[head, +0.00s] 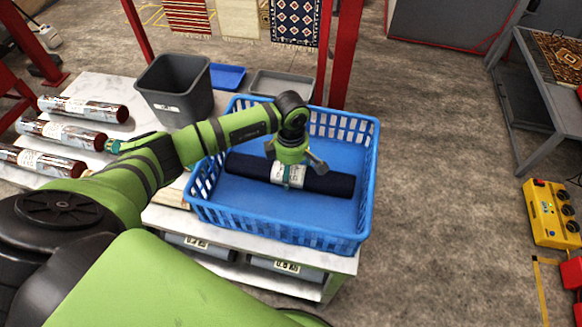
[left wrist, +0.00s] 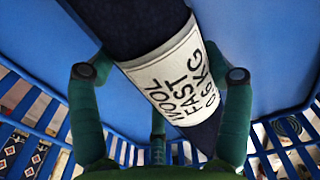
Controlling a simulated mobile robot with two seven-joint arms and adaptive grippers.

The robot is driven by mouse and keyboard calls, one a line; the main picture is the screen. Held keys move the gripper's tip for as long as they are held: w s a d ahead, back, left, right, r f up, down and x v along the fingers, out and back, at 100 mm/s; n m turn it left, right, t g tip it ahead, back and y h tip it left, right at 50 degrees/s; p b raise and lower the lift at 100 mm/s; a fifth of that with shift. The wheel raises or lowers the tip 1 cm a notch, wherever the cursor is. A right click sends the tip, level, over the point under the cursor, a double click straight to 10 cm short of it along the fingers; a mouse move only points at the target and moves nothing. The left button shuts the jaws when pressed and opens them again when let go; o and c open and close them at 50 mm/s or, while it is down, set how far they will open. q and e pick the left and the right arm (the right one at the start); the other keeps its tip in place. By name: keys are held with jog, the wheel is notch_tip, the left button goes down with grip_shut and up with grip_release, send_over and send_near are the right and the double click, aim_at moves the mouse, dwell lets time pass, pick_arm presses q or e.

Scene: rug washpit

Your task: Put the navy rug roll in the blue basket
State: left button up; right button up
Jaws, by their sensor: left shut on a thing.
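The navy rug roll (head: 331,183) lies lengthwise inside the blue basket (head: 283,236), below its rim. It has a white paper label around its middle. My left gripper (head: 290,173) is above the roll's middle, pointing down, shut on it. In the left wrist view the roll (left wrist: 125,22) runs between the two fingers (left wrist: 162,65), and its label reads wool, fast, 0.6 kg. I cannot tell whether the roll's underside touches the basket floor. My right gripper is not in view.
The basket stands on a pale bench (head: 340,262). A grey bin (head: 175,90), a blue tray (head: 228,76) and a grey tray (head: 282,85) are behind. Several wrapped rug rolls (head: 62,133) lie at the left. A red post (head: 345,55) rises behind the basket.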

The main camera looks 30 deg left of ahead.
pick_arm(q)
jog(key=o, duration=1.3)
jog(key=shift+f, duration=0.15)
jog(key=shift+o, duration=1)
jog(key=shift+r, duration=0.3)
notch_tip(320, 180, up, 10)
jog(key=shift+r+b, duration=0.2)
jog(key=shift+b, duration=1.05)
jog(key=shift+r, duration=0.7)
